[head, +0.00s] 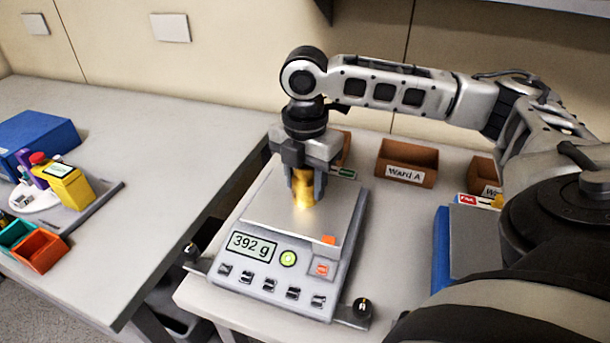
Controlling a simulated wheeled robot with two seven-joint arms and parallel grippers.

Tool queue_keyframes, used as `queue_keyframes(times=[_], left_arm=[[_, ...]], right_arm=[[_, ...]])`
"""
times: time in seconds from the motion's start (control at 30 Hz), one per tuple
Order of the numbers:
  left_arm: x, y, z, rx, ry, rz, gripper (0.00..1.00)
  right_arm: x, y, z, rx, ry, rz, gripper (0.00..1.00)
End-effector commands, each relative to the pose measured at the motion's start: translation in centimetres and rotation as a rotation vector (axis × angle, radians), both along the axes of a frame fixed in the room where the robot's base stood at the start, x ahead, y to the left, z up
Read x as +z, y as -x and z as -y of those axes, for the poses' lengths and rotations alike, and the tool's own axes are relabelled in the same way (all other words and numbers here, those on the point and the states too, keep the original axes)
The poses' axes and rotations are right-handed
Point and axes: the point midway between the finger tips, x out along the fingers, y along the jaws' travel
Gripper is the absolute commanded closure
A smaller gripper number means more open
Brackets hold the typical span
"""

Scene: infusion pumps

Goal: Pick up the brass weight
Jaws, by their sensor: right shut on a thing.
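The brass weight (304,196) is a small shiny golden cylinder. It is upright over the steel pan of the grey scale (265,215); I cannot tell whether it touches the pan. My right gripper (304,187) points straight down and is shut on the weight, with a finger on either side of it. The fingers and palm hide the weight's upper part. The scale's display (251,247) reads 392 g. My left gripper is not in view.
Brown bins stand behind the scale, one labelled Ward A (407,163). A blue object (441,248) is at the right, partly behind my arm. On the left table are a yellow device (71,187), a blue box (38,137) and an orange bin (40,251). A gap separates the tables.

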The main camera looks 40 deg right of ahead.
Motion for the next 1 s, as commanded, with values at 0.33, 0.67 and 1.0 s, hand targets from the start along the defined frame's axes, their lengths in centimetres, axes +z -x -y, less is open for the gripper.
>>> queue_keyframes(times=[0.33, 0.67, 1.0], left_arm=[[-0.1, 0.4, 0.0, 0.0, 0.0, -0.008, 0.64], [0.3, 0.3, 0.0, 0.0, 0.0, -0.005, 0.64], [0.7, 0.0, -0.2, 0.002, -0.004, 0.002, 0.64]], right_arm=[[1.0, -0.2, 0.0, 0.0, -0.001, 0.007, 1.0], [5.3, 0.5, -1.6, 0.005, -0.003, 0.009, 1.0], [10.2, 2.7, -6.6, 0.008, -0.003, 0.008, 1.0]])
